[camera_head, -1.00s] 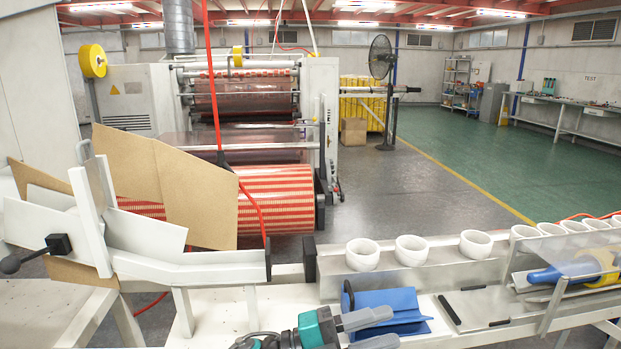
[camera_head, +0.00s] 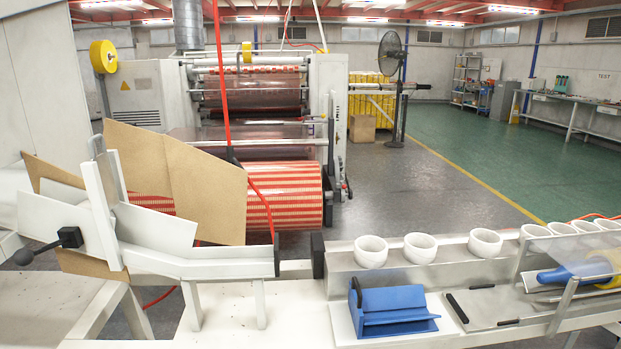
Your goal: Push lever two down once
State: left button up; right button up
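A lever with a round black knob (camera_head: 23,257) and a black hub (camera_head: 70,237) sticks out at the left end of the white chute (camera_head: 160,225). A blue folded holder (camera_head: 393,307) sits on a white plate at the front middle, with a small black handle (camera_head: 356,291) at its left edge. A black bar handle (camera_head: 457,308) lies to its right. No lever carries a readable number, so I cannot tell which is lever two. Neither of my grippers shows.
Several white rolls (camera_head: 420,248) stand in a row on the metal rail at the right. A blue and yellow roller (camera_head: 570,272) lies at the far right. A red-striped drum (camera_head: 285,197) is behind. The white front table (camera_head: 290,318) has free room.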

aim_at(22, 257)
jog(key=u, duration=1.4)
jog(key=i+j, duration=0.1)
